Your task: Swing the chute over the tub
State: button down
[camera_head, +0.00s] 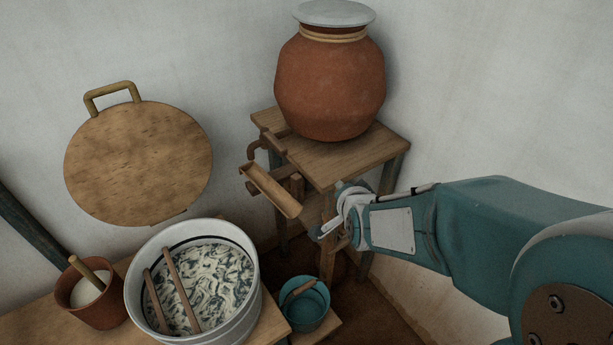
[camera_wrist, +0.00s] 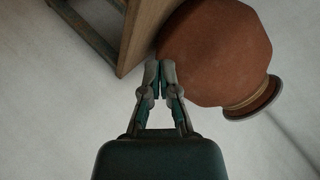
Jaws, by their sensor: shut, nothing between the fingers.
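The chute (camera_head: 270,190), a short wooden trough, is mounted at the left side of the wooden stand, below a spout. It slopes down to the right in the head view, and its lower end lies to the right of the tub's rim. The tub (camera_head: 248,302) is pale grey and round, holding marbled dark and cream contents with two wooden sticks across it. My gripper (camera_head: 324,231) is just right of the chute's lower end, apparently apart from it. Its fingertips meet, empty, in the wrist view (camera_wrist: 160,66). The chute cannot be made out there.
A large lidded clay pot (camera_head: 331,85) stands on the wooden stand (camera_head: 350,160). A teal bucket (camera_head: 305,312) sits low, right of the tub. A small brown pot (camera_head: 90,306) stands left of the tub. A round wooden lid (camera_head: 138,163) leans on the wall.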

jog(key=w+a+f+m+t+y, duration=0.1)
jog(key=a+f+m+t, duration=0.4)
jog(key=f+m, duration=0.2)
jog(key=shift+w+a+f+t, duration=0.3)
jog(key=shift+a+f, duration=0.1)
jog(key=shift+f, duration=0.8)
jog(key=w+a, duration=0.1)
jog(key=w, duration=0.8)
jog(key=shift+w+a, duration=0.4)
